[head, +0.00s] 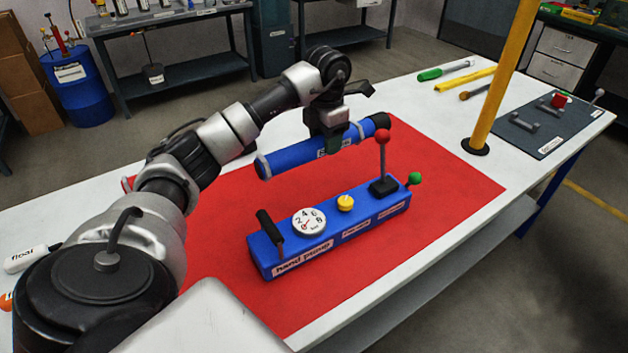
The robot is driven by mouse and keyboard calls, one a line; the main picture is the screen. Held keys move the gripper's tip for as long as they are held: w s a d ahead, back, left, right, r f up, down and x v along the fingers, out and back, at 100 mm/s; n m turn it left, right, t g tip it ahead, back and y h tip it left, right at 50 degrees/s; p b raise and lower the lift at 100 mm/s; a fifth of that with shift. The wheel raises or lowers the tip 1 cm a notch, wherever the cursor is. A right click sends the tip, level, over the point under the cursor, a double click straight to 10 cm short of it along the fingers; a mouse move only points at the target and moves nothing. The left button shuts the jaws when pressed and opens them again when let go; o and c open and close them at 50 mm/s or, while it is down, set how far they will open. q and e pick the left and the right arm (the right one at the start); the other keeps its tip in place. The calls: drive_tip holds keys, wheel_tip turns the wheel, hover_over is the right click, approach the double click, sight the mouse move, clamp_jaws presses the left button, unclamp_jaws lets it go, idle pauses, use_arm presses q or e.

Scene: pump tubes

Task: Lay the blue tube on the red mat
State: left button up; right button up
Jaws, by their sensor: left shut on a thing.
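The blue tube (290,157) is in the grip of my left gripper (335,146), which is shut around it from above. The tube looks held above the red mat (440,180), behind the hand pump; the exact gap under it is hard to tell. It has a dark cap at its right end, a pale ring at its left end and a label partly hidden by the gripper. The red mat lies flat on the white table (415,95). My left arm covers part of the mat's left side. My right gripper is not in view.
The blue hand pump (330,245) stands on the mat, with a gauge, a yellow knob and a red-topped lever (382,150) close to the tube. A yellow post (502,80) rises right of the mat. Tools lie at the back. The mat's right part is bare.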

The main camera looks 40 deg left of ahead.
use_arm(q)
drive_tip(key=f, duration=0.2)
drive_tip(key=shift+w+a+f+b, duration=0.15)
drive_tip(key=shift+w+f+b, duration=0.1)
drive_tip(key=shift+f+b, duration=0.15)
wheel_tip(320, 180, down, 5)
drive_tip(key=shift+f, duration=2.3)
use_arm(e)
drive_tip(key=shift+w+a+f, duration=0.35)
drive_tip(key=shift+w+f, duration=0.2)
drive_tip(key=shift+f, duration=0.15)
use_arm(q)
drive_tip(key=shift+f, duration=0.1)
drive_tip(key=o, duration=1.1)
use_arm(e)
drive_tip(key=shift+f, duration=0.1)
use_arm(q)
wheel_tip(320, 180, up, 12)
drive_tip(key=shift+r, duration=0.15)
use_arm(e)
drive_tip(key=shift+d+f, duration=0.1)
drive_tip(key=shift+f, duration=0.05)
